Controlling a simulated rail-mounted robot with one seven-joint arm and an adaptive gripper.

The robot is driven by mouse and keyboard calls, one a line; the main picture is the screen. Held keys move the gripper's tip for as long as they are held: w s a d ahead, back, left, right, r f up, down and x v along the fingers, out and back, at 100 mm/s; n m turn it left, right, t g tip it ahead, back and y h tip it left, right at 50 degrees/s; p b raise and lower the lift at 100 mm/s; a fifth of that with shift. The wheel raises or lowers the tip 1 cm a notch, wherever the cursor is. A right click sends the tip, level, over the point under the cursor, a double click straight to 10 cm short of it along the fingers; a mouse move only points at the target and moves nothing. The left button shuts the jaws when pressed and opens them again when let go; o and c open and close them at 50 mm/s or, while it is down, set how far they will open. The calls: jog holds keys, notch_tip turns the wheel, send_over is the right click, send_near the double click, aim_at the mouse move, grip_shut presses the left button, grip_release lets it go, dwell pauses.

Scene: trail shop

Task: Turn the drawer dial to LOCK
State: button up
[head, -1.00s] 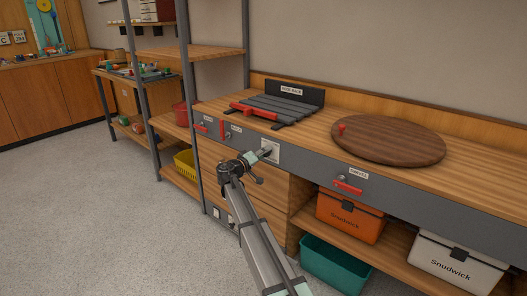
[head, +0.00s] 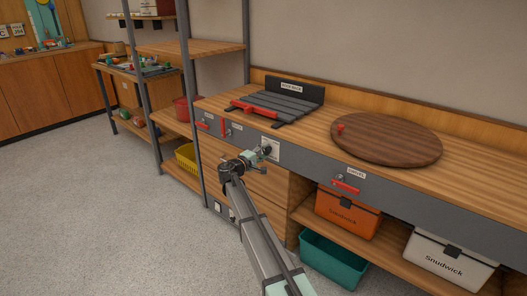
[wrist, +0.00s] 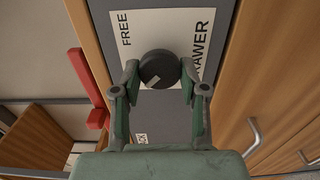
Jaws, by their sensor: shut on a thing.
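The drawer dial (wrist: 158,68) is a dark round knob on a pale plate (wrist: 188,28) in the wrist view. The plate reads FREE at its upper left and DRAWER, partly covered, at its right. A small light mark shows low on the dial; where it points is hard to tell. My gripper (wrist: 160,75) is shut on the dial, one fingertip on each side. In the head view my gripper (head: 268,151) is at the plate (head: 272,146) on the grey bench front, and the dial itself is mostly hidden.
A red handle (wrist: 89,88) stands out left of the plate in the wrist view. On the bench are a ribbed grey rack (head: 285,103) and a round wooden board (head: 385,140). Wooden drawers (head: 268,184) lie below the plate. Bins stand on the lower shelf at right.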

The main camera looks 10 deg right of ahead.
jog(key=shift+d, duration=0.1)
dwell(0.3)
jog(key=o, duration=1.1)
jog(key=v, duration=1.2)
